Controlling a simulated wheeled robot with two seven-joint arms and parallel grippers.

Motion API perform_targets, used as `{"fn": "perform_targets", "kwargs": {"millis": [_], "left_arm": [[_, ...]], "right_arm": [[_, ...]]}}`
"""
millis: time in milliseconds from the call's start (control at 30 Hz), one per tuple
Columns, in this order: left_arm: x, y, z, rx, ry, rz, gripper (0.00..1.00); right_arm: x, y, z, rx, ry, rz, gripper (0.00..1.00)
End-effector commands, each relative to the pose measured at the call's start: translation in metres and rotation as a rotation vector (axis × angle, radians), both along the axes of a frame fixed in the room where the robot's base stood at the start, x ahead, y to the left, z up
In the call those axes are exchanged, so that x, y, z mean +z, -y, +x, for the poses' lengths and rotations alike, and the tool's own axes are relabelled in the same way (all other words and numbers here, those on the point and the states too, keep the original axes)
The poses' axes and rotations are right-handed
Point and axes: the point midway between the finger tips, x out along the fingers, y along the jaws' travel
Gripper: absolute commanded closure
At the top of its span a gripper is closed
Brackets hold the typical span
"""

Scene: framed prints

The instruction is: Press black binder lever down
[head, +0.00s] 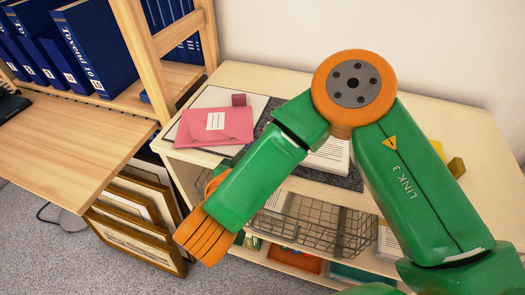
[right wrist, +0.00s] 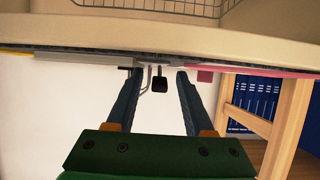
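A small black lever tab (right wrist: 160,85) shows in the right wrist view, with thin grey metal wire beside it. My right gripper (right wrist: 158,73) is open, one dark finger on each side of the tab, with gaps visible between. I cannot tell whether anything touches the tab. In the head view my green and orange right arm hides the lever and the fingers. A dark speckled panel with white papers, perhaps the open binder (head: 345,182), lies partly hidden under the arm on the cream shelf top (head: 440,117). My left gripper is not in view.
A pink envelope (head: 214,126) and a small dark red block (head: 239,99) lie left of the arm. A wire basket (head: 320,224) sits below the top. Wooden shelving with blue binders (head: 93,45) stands left, with framed prints (head: 140,235) beneath.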

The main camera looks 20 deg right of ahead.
Motion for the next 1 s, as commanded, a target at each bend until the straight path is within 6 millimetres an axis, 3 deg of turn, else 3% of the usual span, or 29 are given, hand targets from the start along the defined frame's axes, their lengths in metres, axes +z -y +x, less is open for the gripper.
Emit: {"fn": "perform_targets", "kwargs": {"millis": [233,600,1000], "left_arm": [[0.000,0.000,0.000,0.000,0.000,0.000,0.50],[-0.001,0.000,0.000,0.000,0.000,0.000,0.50],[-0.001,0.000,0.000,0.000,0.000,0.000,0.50]], "right_arm": [[0.002,-0.003,-0.004,0.002,0.000,0.001,0.47],[0.028,-0.036,-0.052,0.001,0.001,0.000,0.47],[0.029,-0.036,-0.054,0.000,0.000,0.000,0.47]]}}
